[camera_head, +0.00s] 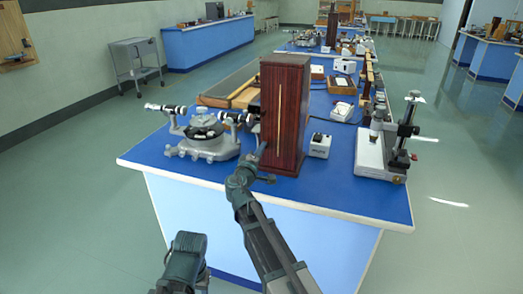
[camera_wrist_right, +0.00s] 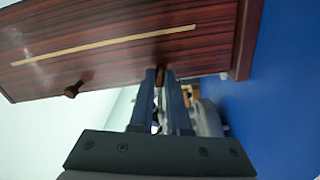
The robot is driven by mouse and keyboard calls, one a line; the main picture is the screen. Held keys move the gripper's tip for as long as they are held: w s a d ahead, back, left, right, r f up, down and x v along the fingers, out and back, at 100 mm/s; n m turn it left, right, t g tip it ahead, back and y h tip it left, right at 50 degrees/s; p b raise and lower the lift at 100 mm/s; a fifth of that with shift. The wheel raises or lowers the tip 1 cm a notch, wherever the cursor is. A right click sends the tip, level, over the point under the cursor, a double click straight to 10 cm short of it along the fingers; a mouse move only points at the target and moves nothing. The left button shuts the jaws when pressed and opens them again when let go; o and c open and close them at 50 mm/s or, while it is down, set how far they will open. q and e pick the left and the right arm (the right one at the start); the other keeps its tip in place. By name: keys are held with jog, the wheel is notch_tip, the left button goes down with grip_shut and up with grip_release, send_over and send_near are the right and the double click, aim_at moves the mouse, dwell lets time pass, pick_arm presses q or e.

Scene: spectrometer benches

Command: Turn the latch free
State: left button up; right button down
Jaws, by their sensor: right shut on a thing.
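A tall dark-red wooden case (camera_head: 291,120) stands upright on the blue bench, with a pale vertical strip on its front. In the right wrist view the case (camera_wrist_right: 110,62) lies sideways across the top. My right gripper (camera_head: 262,150) is at the lower left edge of the case. In the right wrist view its fingers (camera_wrist_right: 160,78) are shut on a small dark wooden piece, apparently the latch (camera_wrist_right: 160,92), at the case's edge. Most of that piece is hidden between the fingers. A similar dark peg (camera_wrist_right: 73,91) sticks out farther along the same edge, free.
A grey spectrometer (camera_head: 207,142) stands left of the case, close to my right gripper. A small white box (camera_head: 320,146) and a white-based stand (camera_head: 380,158) are to the right. The bench's front edge (camera_head: 330,211) is near my right arm.

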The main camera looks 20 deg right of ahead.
jog(key=shift+n, duration=1.6)
jog(key=c, duration=0.9)
grip_release()
jog(key=shift+s, duration=0.1)
jog(key=v, duration=1.3)
jog(key=shift+s+a, duration=0.25)
jog(key=shift+a, duration=0.05)
